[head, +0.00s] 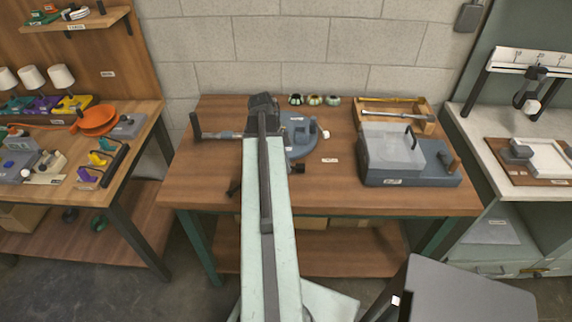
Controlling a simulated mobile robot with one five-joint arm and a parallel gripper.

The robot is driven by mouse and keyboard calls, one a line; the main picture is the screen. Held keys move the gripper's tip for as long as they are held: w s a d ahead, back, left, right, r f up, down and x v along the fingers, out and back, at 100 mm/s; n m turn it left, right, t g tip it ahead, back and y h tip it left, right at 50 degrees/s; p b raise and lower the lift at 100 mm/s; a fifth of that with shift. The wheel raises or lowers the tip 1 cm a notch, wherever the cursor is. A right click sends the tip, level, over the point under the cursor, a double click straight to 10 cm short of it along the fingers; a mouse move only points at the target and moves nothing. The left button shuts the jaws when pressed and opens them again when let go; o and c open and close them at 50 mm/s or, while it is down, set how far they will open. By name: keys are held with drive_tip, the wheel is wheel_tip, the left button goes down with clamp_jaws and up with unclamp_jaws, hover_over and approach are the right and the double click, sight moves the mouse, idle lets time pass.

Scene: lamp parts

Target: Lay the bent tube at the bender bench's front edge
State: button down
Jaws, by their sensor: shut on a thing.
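The bender bench (400,200) is the wooden-topped table in the middle of the head view. Its front edge runs across the picture, partly covered by my pale green arm. My arm stretches over the bench and covers part of the bender. My gripper's fingers are hidden behind the arm. I cannot make out the bent tube. Small dark pieces show on either side of the arm; I cannot tell what they are.
A grey box-like fixture (393,155) and a wooden tray (420,119) stand at the bench's right. Several small round pieces (313,100) lie at the back. Side benches stand left (137,125) and right (474,127). The bench's front left and front right are clear.

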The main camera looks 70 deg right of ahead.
drive_tip(key=shift+f+b, duration=0.3)
drive_tip(key=shift+b, duration=0.05)
idle(0.3)
drive_tip(key=c, duration=1.4)
unclamp_jaws()
drive_tip(key=p+v, duration=0.7)
drive_tip(key=v, duration=0.1)
drive_tip(key=shift+s+a, duration=0.1)
drive_tip(key=shift+f, duration=0.1)
